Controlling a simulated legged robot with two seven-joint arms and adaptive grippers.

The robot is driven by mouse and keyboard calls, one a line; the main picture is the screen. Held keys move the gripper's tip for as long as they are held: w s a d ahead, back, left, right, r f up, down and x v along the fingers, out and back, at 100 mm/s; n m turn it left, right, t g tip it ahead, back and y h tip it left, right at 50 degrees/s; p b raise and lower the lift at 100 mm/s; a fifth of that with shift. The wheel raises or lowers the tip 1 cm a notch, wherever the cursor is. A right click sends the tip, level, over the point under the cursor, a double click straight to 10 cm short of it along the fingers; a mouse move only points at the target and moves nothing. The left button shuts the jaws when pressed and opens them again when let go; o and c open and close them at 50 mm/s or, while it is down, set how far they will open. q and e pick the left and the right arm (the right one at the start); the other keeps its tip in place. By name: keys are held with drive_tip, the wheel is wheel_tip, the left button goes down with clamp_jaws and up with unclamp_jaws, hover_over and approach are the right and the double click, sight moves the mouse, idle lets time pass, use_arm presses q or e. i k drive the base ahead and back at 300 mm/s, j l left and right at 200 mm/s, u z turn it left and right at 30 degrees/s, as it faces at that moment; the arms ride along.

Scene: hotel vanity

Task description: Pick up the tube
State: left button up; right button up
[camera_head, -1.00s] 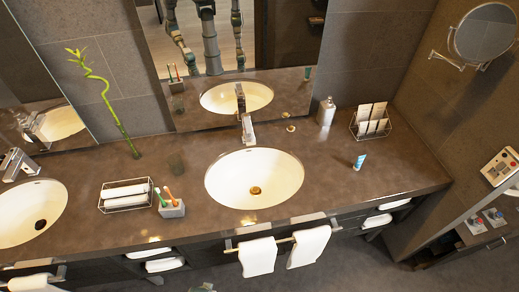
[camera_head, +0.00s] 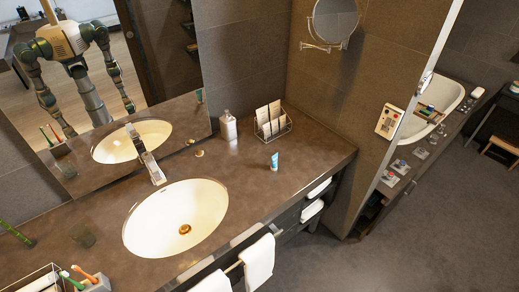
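A small blue and white tube (camera_head: 274,161) stands upright on the brown counter (camera_head: 240,187), right of the sink and near the front edge. Nothing touches it. My grippers do not show directly in the head view. The mirror (camera_head: 92,70) reflects my body with both arms hanging down, but the grippers there are too small to judge.
A white sink (camera_head: 175,218) with a chrome faucet (camera_head: 147,158) lies left of the tube. Behind it stand a soap bottle (camera_head: 229,126) and a wire rack of cards (camera_head: 270,121). White towels (camera_head: 258,262) hang at the counter's front. The floor at right (camera_head: 420,230) is open.

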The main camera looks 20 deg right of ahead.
sight(274, 167)
drive_tip(key=i+l, duration=0.1)
drive_tip(key=l, duration=0.4)
drive_tip(key=i+l, duration=0.15)
drive_tip(key=l, duration=0.3)
drive_tip(key=i+l, duration=0.1)
drive_tip(key=l, duration=0.4)
drive_tip(key=i+l, duration=0.1)
drive_tip(key=l, duration=0.35)
